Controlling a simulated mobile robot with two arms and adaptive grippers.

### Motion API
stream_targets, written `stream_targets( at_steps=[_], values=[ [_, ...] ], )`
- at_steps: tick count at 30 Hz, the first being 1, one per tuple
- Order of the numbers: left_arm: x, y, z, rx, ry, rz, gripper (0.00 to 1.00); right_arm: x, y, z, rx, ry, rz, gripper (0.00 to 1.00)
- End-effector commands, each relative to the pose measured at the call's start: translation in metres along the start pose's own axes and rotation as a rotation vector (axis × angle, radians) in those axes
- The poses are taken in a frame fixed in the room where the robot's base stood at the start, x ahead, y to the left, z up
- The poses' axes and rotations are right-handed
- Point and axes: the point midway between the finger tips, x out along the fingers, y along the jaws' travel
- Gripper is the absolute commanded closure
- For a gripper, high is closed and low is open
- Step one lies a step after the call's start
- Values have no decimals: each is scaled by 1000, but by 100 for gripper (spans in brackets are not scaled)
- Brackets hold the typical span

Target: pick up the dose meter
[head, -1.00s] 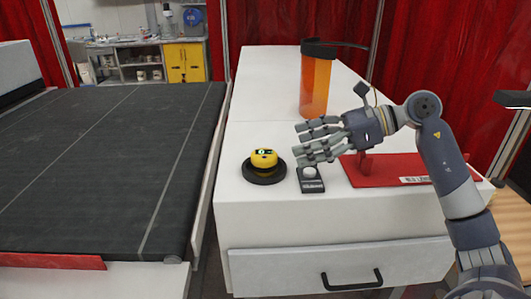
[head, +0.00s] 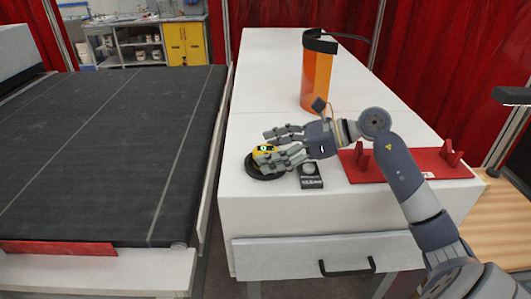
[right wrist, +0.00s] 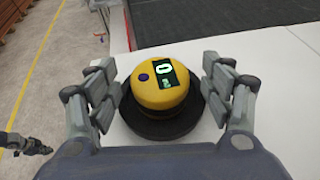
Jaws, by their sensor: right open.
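The dose meter (head: 264,153) is a small yellow round device with a lit green-on-black display. It sits on a round black base (head: 262,169) on the white cabinet top. In the right wrist view the dose meter (right wrist: 160,84) shows its display and a dark blue button, with the black base (right wrist: 155,133) under it. My right gripper (head: 270,147) is open, with fingers on both sides of the dose meter. In the right wrist view the right gripper (right wrist: 160,92) shows gaps between its fingers and the yellow body.
A small black item with a pale disc (head: 310,175) lies just right of the base. A red tray (head: 410,167) is further right, and an orange cylinder (head: 317,75) stands behind. A dark conveyor belt (head: 110,150) runs along the left.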

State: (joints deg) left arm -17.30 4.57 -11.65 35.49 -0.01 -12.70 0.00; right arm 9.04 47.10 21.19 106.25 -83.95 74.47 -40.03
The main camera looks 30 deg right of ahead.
Motion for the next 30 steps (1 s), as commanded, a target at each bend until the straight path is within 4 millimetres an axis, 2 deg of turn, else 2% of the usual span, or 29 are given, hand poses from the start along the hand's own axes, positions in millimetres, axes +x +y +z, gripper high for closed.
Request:
stream_targets(
  at_steps=[4,11,23,30],
  values=[
    [1,-2,6,-2,-9,-2,100,0,0,-1,0,0,0,28],
    [1,-2,4,-4,-6,-3,100,0,0,-1,1,0,0,80],
    [3,-3,-5,-4,9,-4,100,-1,0,2,0,-1,-1,80],
    [17,-2,-4,-4,9,-4,100,-7,0,16,-5,0,-2,80]
  ],
)
